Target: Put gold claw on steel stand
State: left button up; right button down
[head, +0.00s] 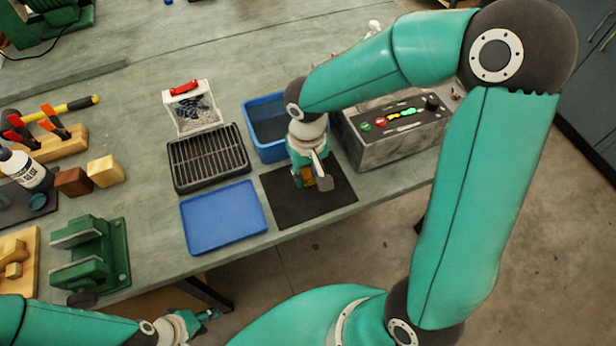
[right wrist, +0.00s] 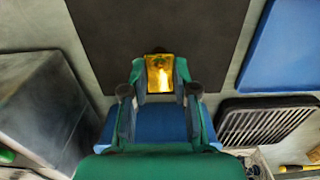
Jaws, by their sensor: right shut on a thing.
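My right gripper (head: 314,182) points down over the black mat (head: 340,190) near the table's front edge. It is shut on the gold claw (head: 307,176), which is mostly hidden behind the fingers. In the right wrist view the gold claw (right wrist: 160,72) sits between the two green fingertips, with the black mat (right wrist: 205,30) behind it. I cannot tell whether it touches the mat. I cannot make out a steel stand in either view. My left gripper (head: 207,318) is low in the head view, in front of the table; whether it is open is unclear.
A green vise (head: 92,258) is at the left front.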

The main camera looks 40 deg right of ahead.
jog(key=shift+f, duration=1.35)
jog(key=c, duration=1.3)
grip_release()
jog(key=shift+f, duration=0.15)
jog(key=shift+c, duration=0.2)
jog(key=o, duration=0.4)
jog(key=shift+o, duration=0.2)
jog(key=shift+r, duration=0.2)
